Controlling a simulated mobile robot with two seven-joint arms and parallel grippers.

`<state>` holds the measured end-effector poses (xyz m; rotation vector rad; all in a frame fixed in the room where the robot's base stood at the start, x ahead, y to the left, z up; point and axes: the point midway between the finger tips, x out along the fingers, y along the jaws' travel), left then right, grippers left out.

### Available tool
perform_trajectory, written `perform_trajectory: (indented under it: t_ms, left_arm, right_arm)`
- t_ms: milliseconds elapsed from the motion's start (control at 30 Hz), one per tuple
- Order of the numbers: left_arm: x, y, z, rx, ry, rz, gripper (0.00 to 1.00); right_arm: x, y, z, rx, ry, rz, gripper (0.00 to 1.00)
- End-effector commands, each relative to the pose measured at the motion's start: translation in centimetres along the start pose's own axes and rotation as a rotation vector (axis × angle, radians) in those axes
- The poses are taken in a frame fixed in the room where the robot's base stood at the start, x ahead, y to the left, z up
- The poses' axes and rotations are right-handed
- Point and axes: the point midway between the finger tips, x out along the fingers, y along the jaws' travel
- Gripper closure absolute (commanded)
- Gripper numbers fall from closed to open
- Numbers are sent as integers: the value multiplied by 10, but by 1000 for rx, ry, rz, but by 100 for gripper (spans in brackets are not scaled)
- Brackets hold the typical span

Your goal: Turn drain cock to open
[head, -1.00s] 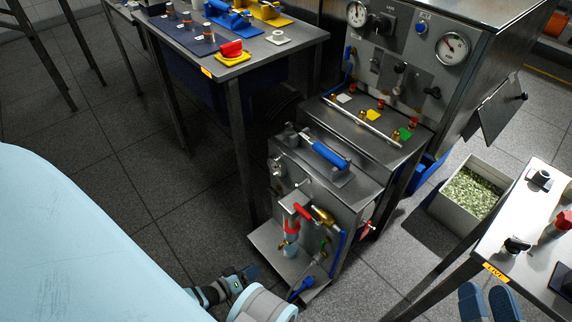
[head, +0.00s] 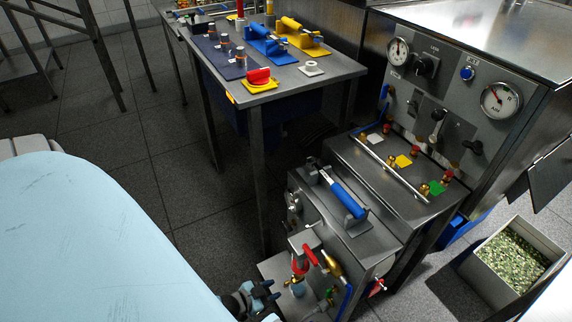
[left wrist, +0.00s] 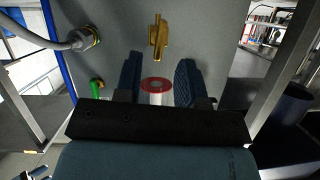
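The steel unit (head: 345,245) has several small fittings on its front: a red lever (head: 311,255), a brass fitting (head: 332,263) and a green-handled fitting (head: 331,294). I cannot tell for sure which is the drain cock. In the left wrist view a brass fitting (left wrist: 158,38) stands ahead, and a green handle (left wrist: 97,88) is at left. My left gripper (head: 268,292) is low at the unit's left front. Its blue fingers (left wrist: 159,80) are apart, with a red ring (left wrist: 157,86) on a pale cylinder visible between them; no grip shows. My right gripper is not in view.
A metal table (head: 325,80) with blue and yellow fixtures stands behind left. A gauge panel (head: 455,100) rises behind the unit. A box of green granules (head: 490,278) stands on the floor at right. A grey hose (left wrist: 60,43) runs left in the wrist view.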

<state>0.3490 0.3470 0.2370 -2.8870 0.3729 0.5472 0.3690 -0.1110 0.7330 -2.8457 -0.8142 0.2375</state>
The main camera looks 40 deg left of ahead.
Motion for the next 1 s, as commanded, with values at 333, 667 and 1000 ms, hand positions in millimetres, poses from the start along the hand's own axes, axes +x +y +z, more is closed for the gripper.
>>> perform_trajectory:
  t_ms: [333,667,1000]
  left_arm:
    - [55,0,2,-1,0,0,64]
    - [61,0,0,-2,0,0,64]
    - [60,0,0,-2,0,0,100]
  right_arm:
    - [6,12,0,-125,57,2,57]
    - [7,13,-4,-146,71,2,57]
    - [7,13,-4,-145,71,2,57]
